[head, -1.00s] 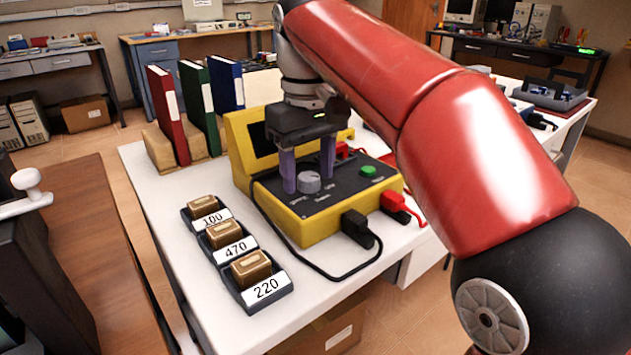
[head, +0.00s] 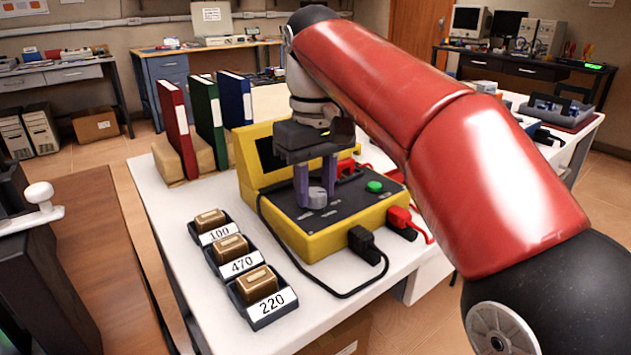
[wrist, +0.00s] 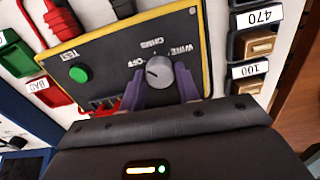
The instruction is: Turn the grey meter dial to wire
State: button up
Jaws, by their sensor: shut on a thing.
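The yellow meter (head: 325,237) stands on the white table with its dark sloped panel facing up. The grey dial (head: 317,198) sits on that panel, and it also shows in the wrist view (wrist: 159,73). My gripper (head: 316,190) points down over the panel, its two purple fingers shut on the dial from both sides. In the wrist view the labels WIRE, OFF and OHMS lie around the dial, seen upside down. A pale mark on the dial seems to face the OFF side, but it is too small to be sure.
A green button (head: 374,187) is on the panel near the dial. Black (head: 364,245) and red (head: 401,222) plugs with leads stick out of the front. Trays labelled 100, 470 and 220 (head: 272,305) stand at the left. Binders (head: 207,115) stand behind.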

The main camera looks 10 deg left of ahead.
jog(key=m+p, duration=0.1)
jog(key=m, duration=0.2)
jog(key=shift+r, duration=0.1)
jog(key=m, duration=0.9)
jog(key=shift+m, duration=2.7)
jog(key=o, duration=1)
